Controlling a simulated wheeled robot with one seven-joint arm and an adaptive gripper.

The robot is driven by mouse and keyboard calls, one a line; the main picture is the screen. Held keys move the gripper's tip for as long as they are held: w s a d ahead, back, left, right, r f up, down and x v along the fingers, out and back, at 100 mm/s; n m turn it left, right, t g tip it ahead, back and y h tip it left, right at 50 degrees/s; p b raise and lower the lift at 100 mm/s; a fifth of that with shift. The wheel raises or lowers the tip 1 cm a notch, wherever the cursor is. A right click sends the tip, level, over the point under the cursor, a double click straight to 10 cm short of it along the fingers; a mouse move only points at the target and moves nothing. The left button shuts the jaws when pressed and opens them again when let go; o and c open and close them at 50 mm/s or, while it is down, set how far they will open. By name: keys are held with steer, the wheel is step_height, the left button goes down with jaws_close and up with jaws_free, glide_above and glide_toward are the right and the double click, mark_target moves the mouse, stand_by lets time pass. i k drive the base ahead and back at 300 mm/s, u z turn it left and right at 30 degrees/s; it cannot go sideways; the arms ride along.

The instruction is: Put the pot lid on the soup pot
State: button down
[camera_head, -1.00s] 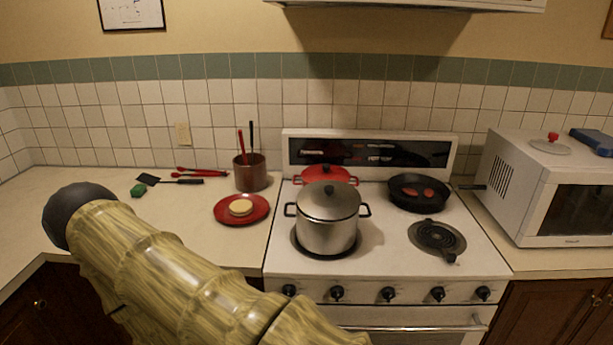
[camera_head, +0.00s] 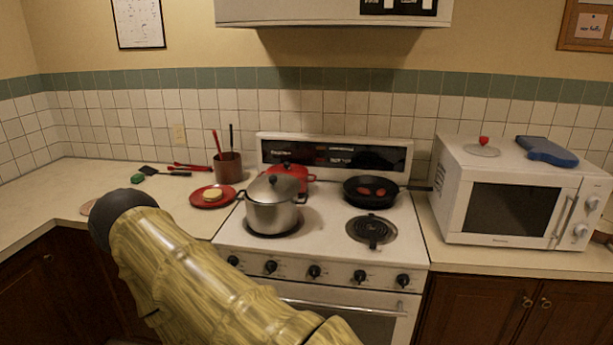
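A silver pot (camera_head: 273,214) stands on the front left burner of the stove, with a silver lid with a dark knob (camera_head: 272,187) resting on top. A red pot (camera_head: 290,170) stands behind it, partly hidden; I cannot tell which pot is the soup pot. Another lid, flat and pale with a red knob (camera_head: 482,150), lies on top of the white microwave at the right. My arm, with a wood-like pattern and a dark rounded joint, crosses the lower left of the view. My gripper is not in view.
A black frying pan (camera_head: 371,190) with red pieces sits on the back right burner. A blue object (camera_head: 546,151) lies beside the lid on the microwave (camera_head: 512,212). A red plate (camera_head: 200,199), a utensil crock (camera_head: 228,168) and utensils are on the left counter. The front right burner is empty.

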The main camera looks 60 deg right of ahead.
mark_target(272, 188)
steer(key=k, duration=0.15)
steer(key=z, duration=1.5)
steer(key=i, duration=0.4)
steer(key=z, duration=0.1)
